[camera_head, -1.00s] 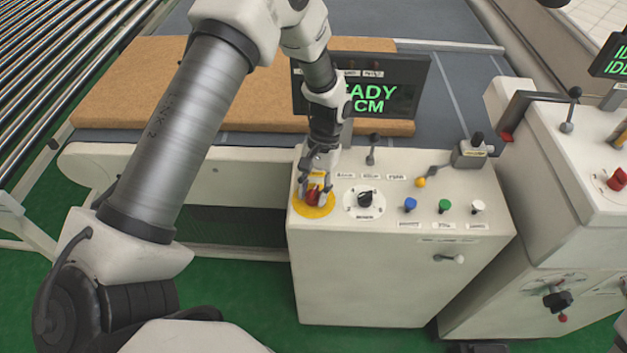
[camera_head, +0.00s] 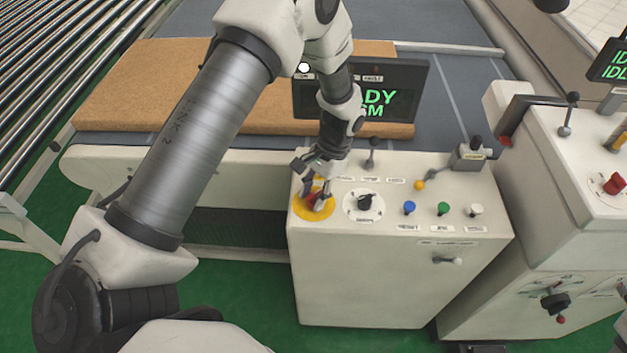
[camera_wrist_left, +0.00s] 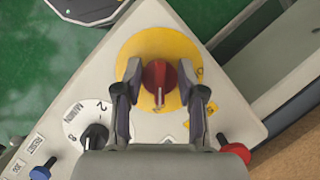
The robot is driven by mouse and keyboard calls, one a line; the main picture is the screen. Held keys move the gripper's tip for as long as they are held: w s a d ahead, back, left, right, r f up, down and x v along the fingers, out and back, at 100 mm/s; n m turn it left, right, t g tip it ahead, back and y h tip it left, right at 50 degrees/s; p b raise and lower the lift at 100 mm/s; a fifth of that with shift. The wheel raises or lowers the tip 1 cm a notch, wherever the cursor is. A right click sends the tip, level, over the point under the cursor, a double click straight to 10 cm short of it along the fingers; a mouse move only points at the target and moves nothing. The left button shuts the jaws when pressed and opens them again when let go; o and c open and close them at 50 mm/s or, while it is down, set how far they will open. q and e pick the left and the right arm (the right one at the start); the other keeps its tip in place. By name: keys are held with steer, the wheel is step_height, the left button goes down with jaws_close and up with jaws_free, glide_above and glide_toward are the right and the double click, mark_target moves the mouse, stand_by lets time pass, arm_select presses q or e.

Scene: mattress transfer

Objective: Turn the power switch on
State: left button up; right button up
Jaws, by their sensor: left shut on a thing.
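The power switch is a red knob (camera_wrist_left: 160,84) on a round yellow plate (camera_wrist_left: 158,42) in the left wrist view. In the head view the yellow plate (camera_head: 309,213) sits at the left end of the white control cabinet's top. My left gripper (camera_head: 316,195) reaches down onto the knob from above and partly hides it. In the left wrist view the gripper's fingers (camera_wrist_left: 155,100) stand on either side of the knob, shut on it. The knob's marker line points toward the gripper's palm. My right gripper is not in view.
Next to the switch are a black selector (camera_head: 366,202) and blue (camera_head: 409,208), green (camera_head: 443,210) and white (camera_head: 476,211) buttons. A display with green text (camera_head: 405,100) stands behind, partly covered by my arm. A brown mattress (camera_head: 150,85) lies on the conveyor.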

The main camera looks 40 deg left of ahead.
arm_select(q)
steer(key=o, duration=1.1)
steer(key=shift+o, duration=0.2)
steer(key=v, duration=1.2)
